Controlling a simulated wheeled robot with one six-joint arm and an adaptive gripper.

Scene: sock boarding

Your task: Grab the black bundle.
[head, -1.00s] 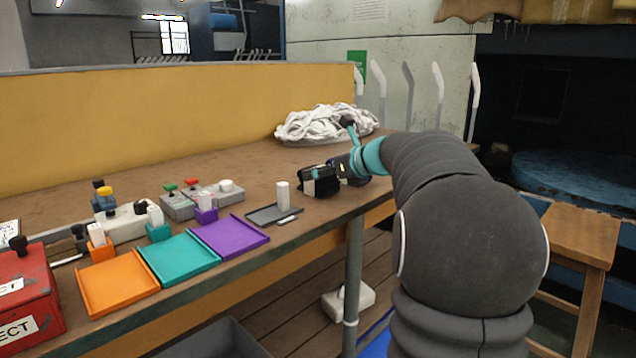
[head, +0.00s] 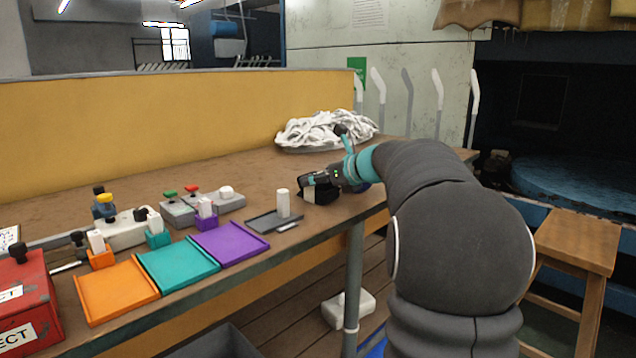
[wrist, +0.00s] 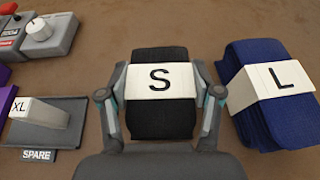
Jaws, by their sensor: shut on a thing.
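The black bundle (wrist: 160,118) is a folded black stack with a white band marked "S". In the wrist view it lies on the table between the two fingers of my gripper (wrist: 160,103), which is shut on it from both sides. In the head view the black bundle (head: 322,196) shows low at the table's right part, partly hidden by my gripper (head: 312,186) above it.
A blue bundle (wrist: 262,110) with a band marked "L" lies close on the right. A grey tray (wrist: 70,122) labelled "SPARE", holding a white "XL" block (wrist: 38,112), is on the left. A white heap (head: 325,130) lies behind. The table's front edge is near.

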